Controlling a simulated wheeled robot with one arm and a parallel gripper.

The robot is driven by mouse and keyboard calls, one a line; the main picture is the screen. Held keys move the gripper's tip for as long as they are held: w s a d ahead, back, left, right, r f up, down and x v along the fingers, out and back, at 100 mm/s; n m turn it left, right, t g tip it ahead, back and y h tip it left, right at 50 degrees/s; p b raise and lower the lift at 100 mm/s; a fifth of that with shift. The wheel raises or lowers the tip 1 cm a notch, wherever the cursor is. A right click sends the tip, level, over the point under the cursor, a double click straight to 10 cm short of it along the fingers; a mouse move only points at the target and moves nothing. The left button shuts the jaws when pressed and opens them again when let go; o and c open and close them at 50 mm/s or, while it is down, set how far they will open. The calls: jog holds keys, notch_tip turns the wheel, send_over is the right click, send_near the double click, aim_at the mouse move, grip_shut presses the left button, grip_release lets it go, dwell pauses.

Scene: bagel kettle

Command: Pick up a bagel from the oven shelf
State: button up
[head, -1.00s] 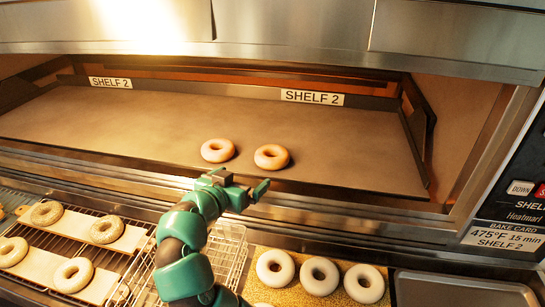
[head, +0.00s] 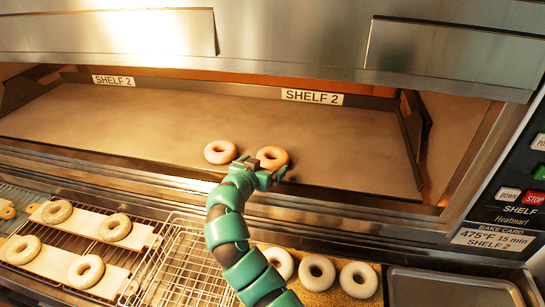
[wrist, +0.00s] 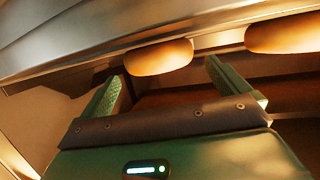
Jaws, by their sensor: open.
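The left bagel (head: 220,152) is uncovered in the head view. The right bagel (head: 276,153) is partly hidden by my gripper (head: 261,170). My gripper is open and empty, at the shelf's front edge just before the right bagel. In the wrist view, one bagel (wrist: 158,57) shows ahead, between the lines of the two fingers of my gripper (wrist: 166,72). Another bagel (wrist: 285,33) is at the upper right. Contact with the fingers does not show.
The oven's steel hood (head: 290,35) hangs above the opening. Below are a wire rack (head: 190,268), boards with pale bagels (head: 115,227) at left, several pale bagels on a speckled mat (head: 375,298), and an empty metal tray (head: 450,290). The shelf behind the two bagels is clear.

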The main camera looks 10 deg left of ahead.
aim_at(268, 160)
jog(key=shift+w+d+p, duration=0.2)
jog(key=shift+w+p, duration=0.5)
jog(key=shift+w, duration=0.05)
jog(key=shift+w+d+p, duration=0.2)
jog(key=shift+w+p, duration=0.5)
jog(key=shift+w, duration=0.05)
jog(key=shift+w+d+f+p, duration=0.15)
jog(key=shift+w+f+p, duration=0.35)
jog(key=shift+w, duration=0.35)
jog(key=c, duration=0.7)
